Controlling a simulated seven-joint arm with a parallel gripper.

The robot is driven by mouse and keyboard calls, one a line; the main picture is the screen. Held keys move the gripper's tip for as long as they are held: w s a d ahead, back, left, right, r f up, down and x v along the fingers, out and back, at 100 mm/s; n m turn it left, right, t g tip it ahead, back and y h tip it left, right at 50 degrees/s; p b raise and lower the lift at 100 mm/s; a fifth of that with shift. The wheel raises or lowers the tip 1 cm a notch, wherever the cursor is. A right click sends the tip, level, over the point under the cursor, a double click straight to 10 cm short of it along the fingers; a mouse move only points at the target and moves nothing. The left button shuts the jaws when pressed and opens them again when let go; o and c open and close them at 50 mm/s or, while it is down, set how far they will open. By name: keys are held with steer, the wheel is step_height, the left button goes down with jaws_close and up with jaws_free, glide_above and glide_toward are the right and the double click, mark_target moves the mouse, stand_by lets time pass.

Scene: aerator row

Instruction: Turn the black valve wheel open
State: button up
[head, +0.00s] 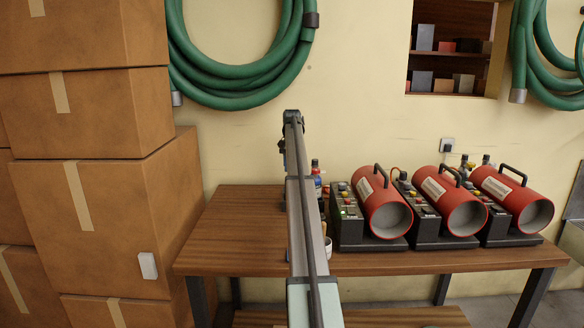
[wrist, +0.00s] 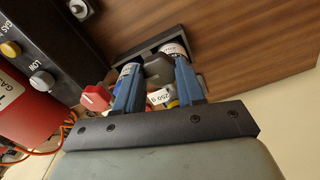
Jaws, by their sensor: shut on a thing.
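In the wrist view my gripper (wrist: 156,68) has its two blue fingers on either side of a dark grey, rounded object (wrist: 158,71), and is shut on it. I cannot tell from its visible part whether this is the black valve wheel; no full wheel rim shows. A red piece (wrist: 96,97) and a white label marked 250 (wrist: 160,97) show close to the fingers. In the head view my arm reaches over the wooden table (head: 235,230) and hides the gripper's fingertips and what they hold.
Red cylindrical heaters (head: 382,202) on black control boxes stand in a row right of my arm. A bottle (head: 316,175) stands close beside the arm. Stacked cartons (head: 95,200) are at the left. The table's left part is clear. Green hoses (head: 240,75) hang on the wall.

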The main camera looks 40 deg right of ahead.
stand_by(0.4)
steer(key=o, duration=0.8)
step_height(320, 180, up, 14)
steer(key=shift+f, duration=0.1)
stand_by(0.6)
step_height(320, 180, up, 3)
steer(key=shift+r, duration=0.1)
stand_by(0.3)
